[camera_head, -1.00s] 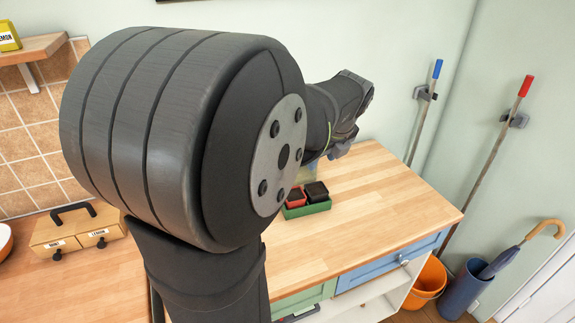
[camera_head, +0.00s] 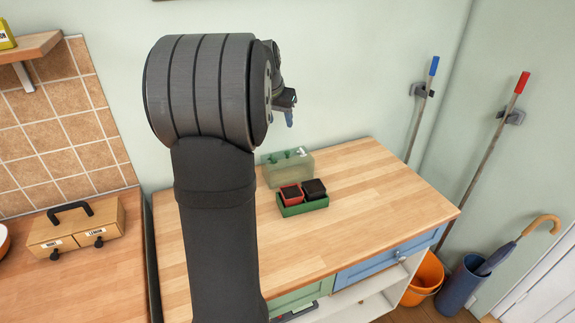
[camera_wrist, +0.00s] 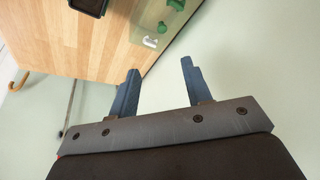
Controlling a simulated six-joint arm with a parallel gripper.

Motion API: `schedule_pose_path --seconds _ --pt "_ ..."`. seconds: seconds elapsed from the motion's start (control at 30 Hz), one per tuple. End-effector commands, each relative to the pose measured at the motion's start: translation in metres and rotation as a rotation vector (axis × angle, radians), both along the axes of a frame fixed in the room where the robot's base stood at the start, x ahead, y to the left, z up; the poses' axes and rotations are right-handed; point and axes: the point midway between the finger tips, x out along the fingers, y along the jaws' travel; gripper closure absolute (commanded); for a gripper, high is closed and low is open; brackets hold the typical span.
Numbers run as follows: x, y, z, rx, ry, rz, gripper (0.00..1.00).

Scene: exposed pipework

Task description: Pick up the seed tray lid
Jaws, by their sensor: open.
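The seed tray lid (camera_head: 287,172), a see-through pale green box shape, stands on the wooden worktop near the wall, behind the green seed tray (camera_head: 303,210). Small green and whitish fittings show on it. In the wrist view the lid (camera_wrist: 150,25) is at the top, partly cut off, with dark green fittings. My gripper (camera_head: 289,115) is above the worktop and apart from the lid. In the wrist view its two blue fingers (camera_wrist: 158,65) are spread, with nothing between them.
The seed tray holds a red pot (camera_head: 291,194) and a dark pot (camera_head: 314,189). The worktop (camera_head: 385,200) is clear to the right. The wall stands close behind the lid. A wooden drawer box (camera_head: 77,228) is on the left counter.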

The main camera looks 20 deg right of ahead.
Motion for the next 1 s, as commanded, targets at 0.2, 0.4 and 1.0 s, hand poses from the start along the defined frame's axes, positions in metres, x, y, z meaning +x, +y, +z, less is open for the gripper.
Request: schedule_pose_path --seconds 0.2,0.4,1.0 --pt "0.01 -0.012 -0.042 0.003 0.005 -0.002 0.55" --pt "0.022 -0.024 -0.081 0.004 0.004 -0.002 0.55" --pt "0.043 -0.039 -0.137 0.004 0.003 -0.004 0.55"
